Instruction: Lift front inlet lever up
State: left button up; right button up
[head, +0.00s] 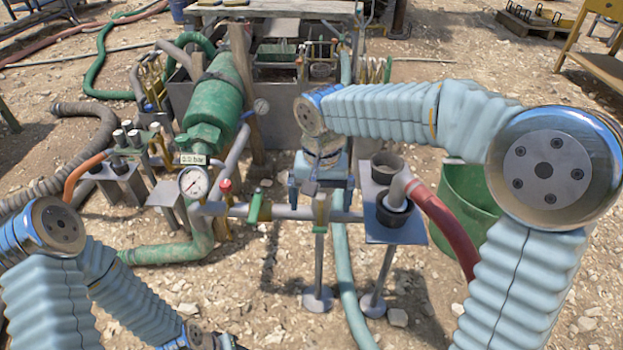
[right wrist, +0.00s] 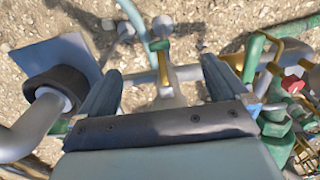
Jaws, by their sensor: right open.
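A horizontal grey inlet pipe (head: 290,213) runs across the middle of the head view. I cannot tell by label which is the front inlet lever. My right gripper (head: 318,190) points down just above the yellow-handled lever. In the right wrist view the fingers (right wrist: 162,70) are apart, with the yellow lever (right wrist: 163,66) in the gap between them, apparently not gripped. The green lever (right wrist: 253,57) is outside the right finger. My left gripper is below the head view's edge.
A pressure gauge (head: 194,182) and a red-handled valve (head: 226,186) are to the left. A plate with black-collared pipe (head: 395,207) and a red hose (head: 447,225) are close on the right. A green tank (head: 215,98) stands behind left.

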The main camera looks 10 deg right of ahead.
aim_at(320, 228)
jog(key=shift+f, duration=0.1)
notch_tip(320, 228, down, 9)
jog(key=b, duration=0.7)
jog(key=shift+f+b, duration=0.4)
jog(key=shift+c, duration=0.2)
jog(key=c, duration=1.5)
jog(key=shift+r, duration=0.1)
